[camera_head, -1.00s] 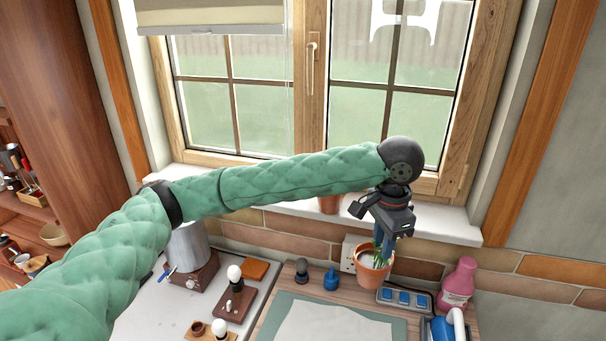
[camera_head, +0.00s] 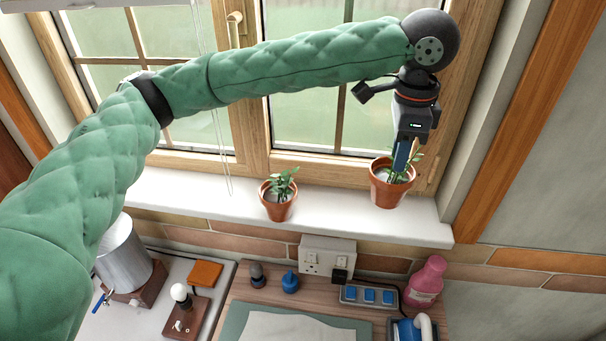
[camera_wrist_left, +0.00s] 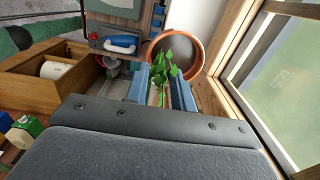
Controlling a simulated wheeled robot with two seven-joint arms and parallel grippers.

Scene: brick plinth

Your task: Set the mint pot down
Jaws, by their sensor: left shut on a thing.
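The mint pot (camera_head: 386,195) is a terracotta pot with green leaves, upright at the right end of the white window sill (camera_head: 340,207). Whether its base touches the sill or is just above it, I cannot tell. My left gripper (camera_head: 402,162) points down into the pot from above and is shut on it; the exact grip is partly hidden by leaves. In the left wrist view the pot's rim (camera_wrist_left: 198,50) and leaves (camera_wrist_left: 167,68) show at the blue fingers (camera_wrist_left: 162,88). My right gripper is not in view.
Another potted plant (camera_head: 278,200) stands on the sill to the left, with bare sill between the two pots. The window frame (camera_head: 447,130) is close behind and right. Below are a socket (camera_head: 325,257), a switch strip (camera_head: 368,296) and a pink bottle (camera_head: 427,282).

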